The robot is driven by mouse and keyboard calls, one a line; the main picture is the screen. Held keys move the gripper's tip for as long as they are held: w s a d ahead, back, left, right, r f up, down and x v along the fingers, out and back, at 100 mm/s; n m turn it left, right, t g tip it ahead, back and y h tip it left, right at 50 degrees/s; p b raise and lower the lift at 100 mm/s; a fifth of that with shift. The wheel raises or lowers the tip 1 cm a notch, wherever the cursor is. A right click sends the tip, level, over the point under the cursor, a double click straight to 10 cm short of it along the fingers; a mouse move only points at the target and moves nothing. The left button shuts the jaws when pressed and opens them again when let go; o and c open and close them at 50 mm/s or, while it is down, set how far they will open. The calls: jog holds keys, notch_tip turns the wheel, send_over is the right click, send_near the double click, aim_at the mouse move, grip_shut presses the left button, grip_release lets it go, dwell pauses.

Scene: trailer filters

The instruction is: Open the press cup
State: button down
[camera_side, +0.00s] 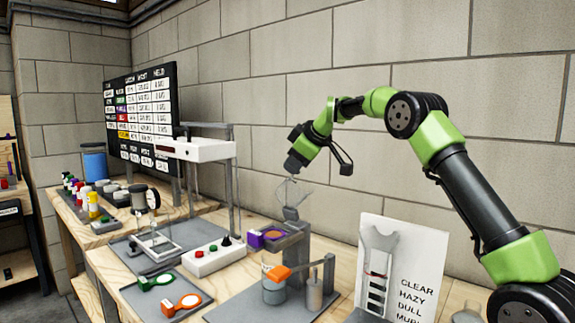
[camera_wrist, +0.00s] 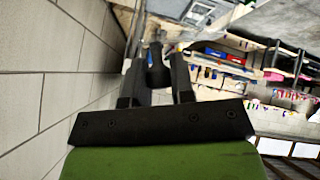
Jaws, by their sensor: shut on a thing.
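My gripper (camera_side: 292,165) is raised above the grey press-like stand (camera_side: 292,245) in the side view. In the wrist view, its jaws (camera_wrist: 157,85) are closed around a dark piece with a rounded end (camera_wrist: 157,66); I cannot tell for sure what this piece is. A thin grey, partly clear part (camera_side: 291,205) rises from the top of the stand to just below the gripper.
A white box with coloured buttons (camera_side: 212,258) stands left of the stand. A tray with green and orange ring-handled pieces (camera_side: 172,300) lies in front. The air around my gripper is clear.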

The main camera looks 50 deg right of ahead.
jog(key=shift+s+d+f, duration=0.1)
jog(key=shift+d+f, duration=0.1)
jog(key=shift+d, duration=0.75)
jog(key=shift+d+f, duration=0.2)
jog(key=shift+d, duration=0.7)
jog(key=c, duration=1)
grip_release()
jog(key=shift+a, duration=0.1)
jog(key=shift+r, duration=0.1)
jog(key=v, duration=0.9)
jog(key=shift+s+a+r, duration=0.1)
jog(key=shift+s+r, duration=0.2)
jog(key=shift+a, duration=0.1)
